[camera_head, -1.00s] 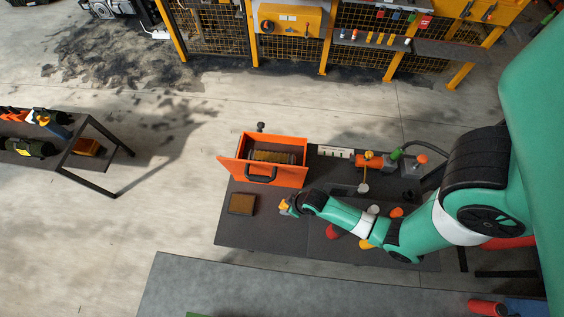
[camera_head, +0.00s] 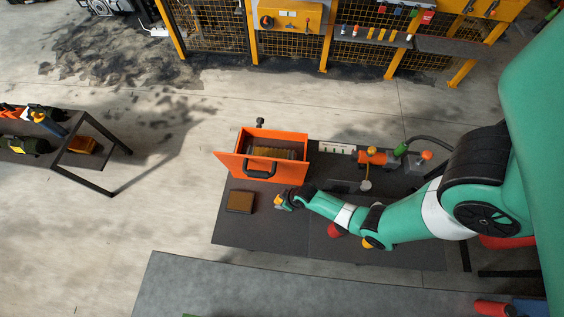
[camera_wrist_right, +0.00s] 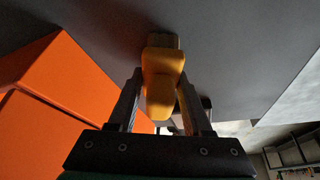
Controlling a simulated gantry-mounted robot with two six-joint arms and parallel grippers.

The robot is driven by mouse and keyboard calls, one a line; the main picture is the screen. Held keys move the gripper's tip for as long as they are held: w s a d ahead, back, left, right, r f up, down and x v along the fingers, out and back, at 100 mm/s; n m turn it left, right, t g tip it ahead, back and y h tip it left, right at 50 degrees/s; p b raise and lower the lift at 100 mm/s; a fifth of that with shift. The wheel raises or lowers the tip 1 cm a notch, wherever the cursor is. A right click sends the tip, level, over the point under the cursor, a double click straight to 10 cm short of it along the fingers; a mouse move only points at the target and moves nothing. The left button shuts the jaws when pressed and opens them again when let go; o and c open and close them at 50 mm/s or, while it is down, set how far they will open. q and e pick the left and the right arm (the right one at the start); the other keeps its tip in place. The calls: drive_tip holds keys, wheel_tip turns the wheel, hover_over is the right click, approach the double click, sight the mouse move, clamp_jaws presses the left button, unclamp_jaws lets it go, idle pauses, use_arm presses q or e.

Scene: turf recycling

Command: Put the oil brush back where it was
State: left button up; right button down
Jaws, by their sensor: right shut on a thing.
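My right gripper (camera_head: 283,202) is shut on a small yellow-orange thing (camera_wrist_right: 162,85), which looks like the oil brush. In the right wrist view this thing sits between the two fingers, with a dull grey-brown end pointing away from me. Its details are dark. In the head view the gripper is over the dark table (camera_head: 232,226), just in front of the orange open box (camera_head: 232,166) and right of a brown block (camera_head: 240,202). The orange box also shows at the left in the right wrist view (camera_wrist_right: 60,75). My left gripper is not in view.
A brown ribbed roller (camera_head: 272,153) lies in the orange box. An orange-and-green device (camera_head: 373,157) stands at the table's back right. My right arm covers the front right, where a red thing (camera_head: 336,230) partly shows.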

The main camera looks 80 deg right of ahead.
drive_tip(key=shift+c, duration=1.6)
unclamp_jaws()
drive_tip(key=shift+s+r+p, duration=0.1)
drive_tip(key=shift+r+p, duration=0.35)
drive_tip(key=shift+r, duration=0.05)
drive_tip(key=p+v, duration=0.5)
drive_tip(key=v, duration=0.6)
drive_tip(key=shift+p, duration=0.35)
drive_tip(key=shift+a+r, duration=0.1)
